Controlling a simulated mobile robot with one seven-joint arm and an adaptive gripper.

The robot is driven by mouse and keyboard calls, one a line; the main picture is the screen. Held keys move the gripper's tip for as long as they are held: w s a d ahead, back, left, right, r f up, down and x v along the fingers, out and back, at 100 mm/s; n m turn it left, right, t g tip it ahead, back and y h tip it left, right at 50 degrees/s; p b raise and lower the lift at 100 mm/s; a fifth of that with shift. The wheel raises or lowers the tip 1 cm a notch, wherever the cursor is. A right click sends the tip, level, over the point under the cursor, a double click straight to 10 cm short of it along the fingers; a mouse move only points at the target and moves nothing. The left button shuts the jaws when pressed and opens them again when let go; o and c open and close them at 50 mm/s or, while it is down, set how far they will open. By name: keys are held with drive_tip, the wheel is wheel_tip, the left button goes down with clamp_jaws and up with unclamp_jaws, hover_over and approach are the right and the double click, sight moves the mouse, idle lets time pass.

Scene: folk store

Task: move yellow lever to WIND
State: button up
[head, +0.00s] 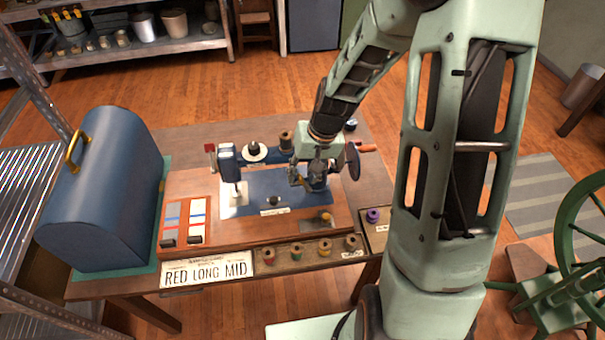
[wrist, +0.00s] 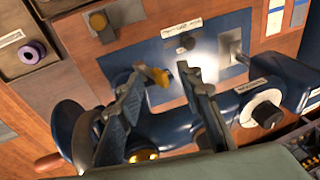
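The blue sewing machine (head: 228,165) stands on a wooden base, and its dark blue body (wrist: 190,125) fills the lower middle of the wrist view. A small yellow-brown lever knob (head: 327,216) sits on a dark plate at the base's front right; it also shows in the wrist view (wrist: 98,20). Another yellow piece (wrist: 157,95) shows between my fingers; I cannot tell whether it is a lever or trim. My gripper (wrist: 171,74) is open over the machine body, its tips apart. In the head view my gripper (head: 298,180) partly hides the machine. I cannot read the word WIND.
A blue domed case (head: 105,185) stands at the left. Several thread spools line the front edge, with a purple spool (head: 373,215) at the right. A green wheel (head: 580,230) stands at the far right.

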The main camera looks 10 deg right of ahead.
drive_tip(key=p+v, duration=0.4)
drive_tip(key=v, duration=0.3)
idle(0.3)
idle(0.7)
